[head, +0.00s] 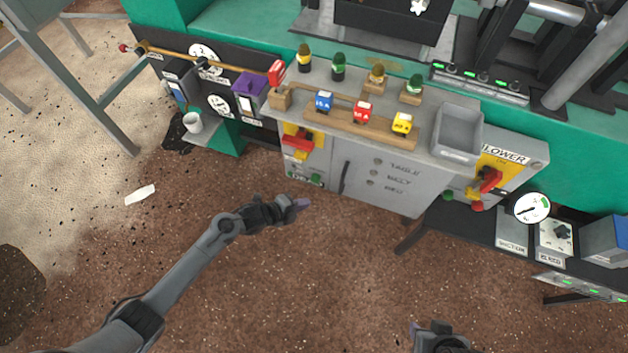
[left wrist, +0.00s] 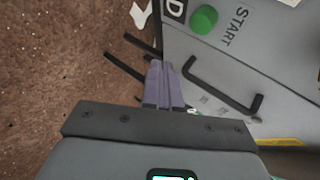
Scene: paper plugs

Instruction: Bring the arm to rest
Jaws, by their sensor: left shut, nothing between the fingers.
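My left gripper (head: 302,203) is held out over the brown floor, in front of the grey cabinet (head: 385,178). In the left wrist view its purple-grey fingers (left wrist: 165,88) are closed together with nothing between them. The cabinet front with its black handle (left wrist: 225,90) and green START button (left wrist: 204,19) lies beyond the fingers; I cannot tell the exact gap. Part of my right arm (head: 440,338) shows at the bottom edge of the head view; its fingers are not clearly seen.

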